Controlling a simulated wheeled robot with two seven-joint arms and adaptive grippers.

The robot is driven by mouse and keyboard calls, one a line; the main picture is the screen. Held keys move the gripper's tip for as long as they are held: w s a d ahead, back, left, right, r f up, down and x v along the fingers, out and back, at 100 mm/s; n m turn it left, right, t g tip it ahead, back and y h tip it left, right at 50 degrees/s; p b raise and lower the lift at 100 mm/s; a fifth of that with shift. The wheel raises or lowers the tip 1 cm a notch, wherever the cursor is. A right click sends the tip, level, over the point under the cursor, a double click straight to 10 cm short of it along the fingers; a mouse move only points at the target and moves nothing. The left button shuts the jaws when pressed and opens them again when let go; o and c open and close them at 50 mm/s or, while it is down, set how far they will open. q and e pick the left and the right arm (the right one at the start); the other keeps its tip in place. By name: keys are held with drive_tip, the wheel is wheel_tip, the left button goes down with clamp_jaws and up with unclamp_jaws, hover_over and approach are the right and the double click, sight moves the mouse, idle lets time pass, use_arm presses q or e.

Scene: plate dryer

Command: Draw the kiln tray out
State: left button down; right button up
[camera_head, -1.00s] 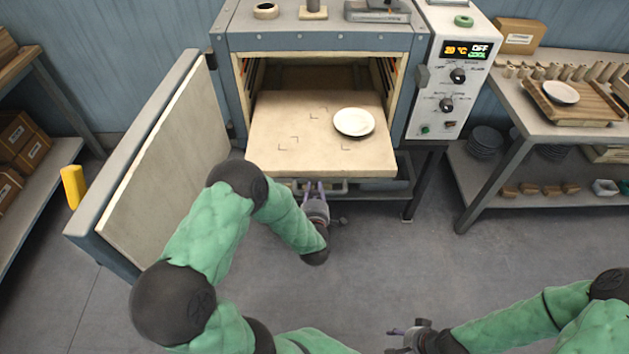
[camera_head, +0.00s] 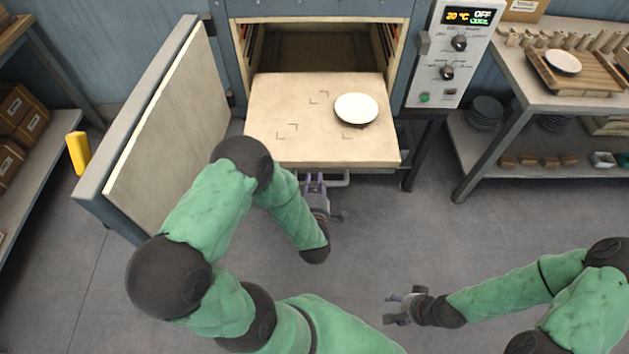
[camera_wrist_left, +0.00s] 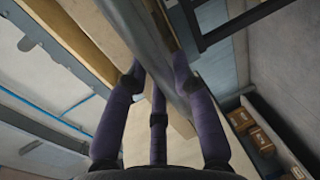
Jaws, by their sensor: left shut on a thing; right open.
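The kiln tray (camera_head: 275,125), a pale flat slab, juts well out of the open kiln (camera_head: 322,50) in the head view. A white plate (camera_head: 356,108) lies on its right half. My left gripper (camera_head: 316,180) is at the tray's front edge, shut on the grey tray handle (camera_head: 338,181). In the left wrist view, its purple fingers (camera_wrist_left: 157,75) close around a grey bar (camera_wrist_left: 155,45), with the pale slab beside it. The exact finger contact is partly hidden. My right gripper (camera_head: 393,306) is open and empty over the floor, well away from the tray.
The kiln door (camera_head: 170,130) stands open at the left. A control panel (camera_head: 449,60) is on the kiln's right. A workbench (camera_head: 540,95) with pegs and a wooden board stands at right; a shelf (camera_head: 35,165) with boxes at left. The floor in front is clear.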

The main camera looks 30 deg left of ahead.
use_arm(q)
drive_tip(key=c, duration=1)
unclamp_jaws()
drive_tip(key=v, duration=1.2)
drive_tip(key=shift+f, duration=0.15)
